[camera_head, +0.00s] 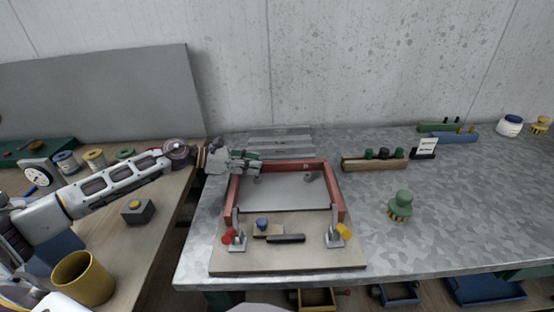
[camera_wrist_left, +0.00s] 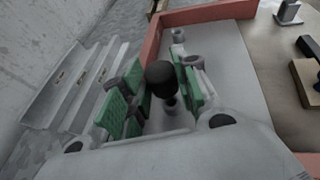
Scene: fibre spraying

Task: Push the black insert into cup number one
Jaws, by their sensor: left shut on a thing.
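My left gripper (camera_head: 252,162) is over the far left corner of the red frame (camera_head: 297,166). In the left wrist view its green finger pads (camera_wrist_left: 160,88) are shut on the black insert (camera_wrist_left: 160,74), which has a rounded dark top. A small grey cup-like part (camera_wrist_left: 170,104) shows just below the insert; I cannot tell whether the insert touches it. Another small grey cup (camera_wrist_left: 178,35) stands on the grey plate (camera_head: 290,193) inside the frame. No number on either cup is readable. My right gripper is not in view.
The frame sits on a board (camera_head: 290,260) with two upright clamps, a blue-topped part (camera_head: 262,223) and a black bar (camera_head: 285,238). Grey stepped strips (camera_head: 280,140) lie behind. A wooden rack (camera_head: 374,163) and a green brush (camera_head: 400,204) stand right; the table between is clear.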

